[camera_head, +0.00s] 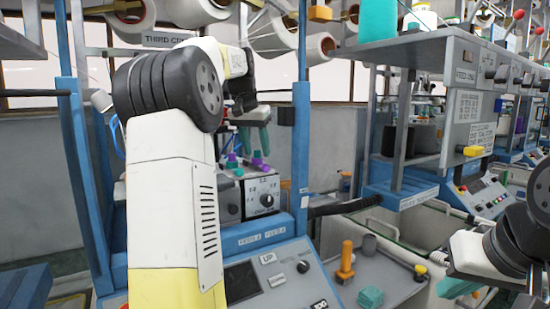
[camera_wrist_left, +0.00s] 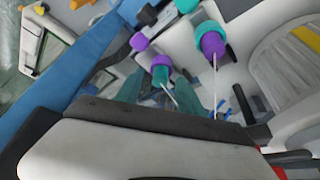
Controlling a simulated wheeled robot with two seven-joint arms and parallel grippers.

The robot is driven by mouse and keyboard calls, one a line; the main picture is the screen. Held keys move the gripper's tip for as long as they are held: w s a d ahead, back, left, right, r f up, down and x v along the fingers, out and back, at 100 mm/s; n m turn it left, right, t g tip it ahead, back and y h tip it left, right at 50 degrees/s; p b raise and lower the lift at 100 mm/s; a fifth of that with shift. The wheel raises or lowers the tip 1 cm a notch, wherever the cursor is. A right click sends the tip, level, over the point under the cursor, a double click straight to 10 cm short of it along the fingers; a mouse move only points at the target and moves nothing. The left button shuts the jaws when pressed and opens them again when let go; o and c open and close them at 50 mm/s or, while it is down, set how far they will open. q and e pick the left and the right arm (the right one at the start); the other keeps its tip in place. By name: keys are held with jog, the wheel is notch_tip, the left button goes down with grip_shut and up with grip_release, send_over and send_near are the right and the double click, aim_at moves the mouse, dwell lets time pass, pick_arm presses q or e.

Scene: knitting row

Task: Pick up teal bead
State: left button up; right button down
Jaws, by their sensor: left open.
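Small teal and purple pieces sit close together at the top of the control box.
The control box (camera_head: 228,200) with dials stands under the pieces. Blue machine posts (camera_head: 301,130) rise on both sides. A yellow-orange knob (camera_head: 346,258) and a teal block (camera_head: 370,297) are on the grey top to the right. Yarn cones (camera_head: 320,48) hang above.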

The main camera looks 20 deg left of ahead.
pick_arm(q)
grip_shut()
